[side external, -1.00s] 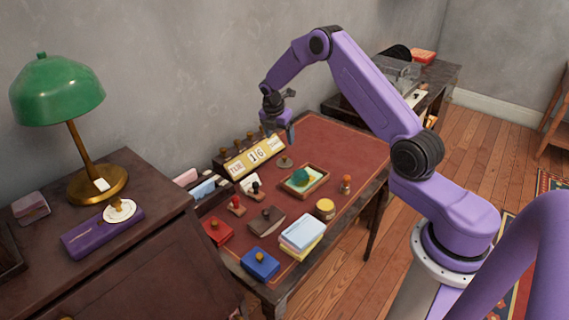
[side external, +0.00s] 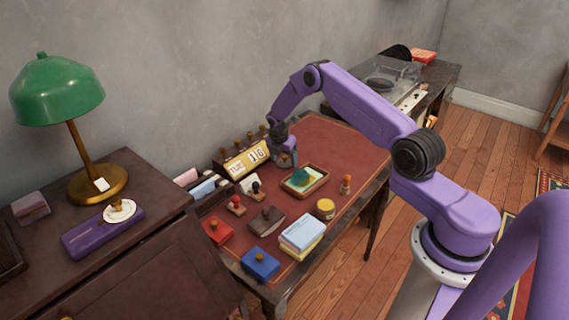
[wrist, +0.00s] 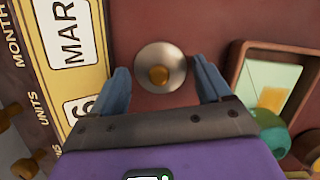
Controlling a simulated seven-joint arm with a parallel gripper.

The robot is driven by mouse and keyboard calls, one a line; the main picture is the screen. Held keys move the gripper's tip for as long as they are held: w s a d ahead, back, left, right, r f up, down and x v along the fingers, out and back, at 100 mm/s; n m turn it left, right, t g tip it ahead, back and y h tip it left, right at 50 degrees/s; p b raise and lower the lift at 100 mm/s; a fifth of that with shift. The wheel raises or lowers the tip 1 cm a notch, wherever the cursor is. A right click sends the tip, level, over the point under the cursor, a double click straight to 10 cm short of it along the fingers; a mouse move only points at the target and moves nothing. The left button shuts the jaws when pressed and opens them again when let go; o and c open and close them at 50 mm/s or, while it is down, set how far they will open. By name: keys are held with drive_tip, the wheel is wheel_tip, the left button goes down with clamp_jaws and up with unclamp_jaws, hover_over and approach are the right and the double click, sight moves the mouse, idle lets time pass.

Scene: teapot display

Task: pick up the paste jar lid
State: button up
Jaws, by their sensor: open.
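A round grey metal lid with a brass knob (wrist: 148,50), which looks like the paste jar lid, lies on the red desk top in the wrist view. My gripper (wrist: 162,75) is open, with one blue finger to each side of the lid and gaps between. The fingertips reach about the lid's middle in the picture; how far they are above the desk is hard to tell. In the side view my gripper (side external: 284,161) points down at the desk and hides the lid. A yellow-topped jar (side external: 325,208) stands near the desk's front edge.
A calendar stand (side external: 247,160) is close on the left of my gripper. A tray with a green item (side external: 304,181) is close on the right. Stamps, a blue box (side external: 260,264) and a stack of pads (side external: 302,233) stand nearer. The far desk surface (side external: 335,138) is clear.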

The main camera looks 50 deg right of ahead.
drive_tip(key=shift+f, duration=0.1)
drive_tip(key=shift+c, duration=0.2)
drive_tip(key=c, duration=0.7)
drive_tip(key=shift+c, duration=0.2)
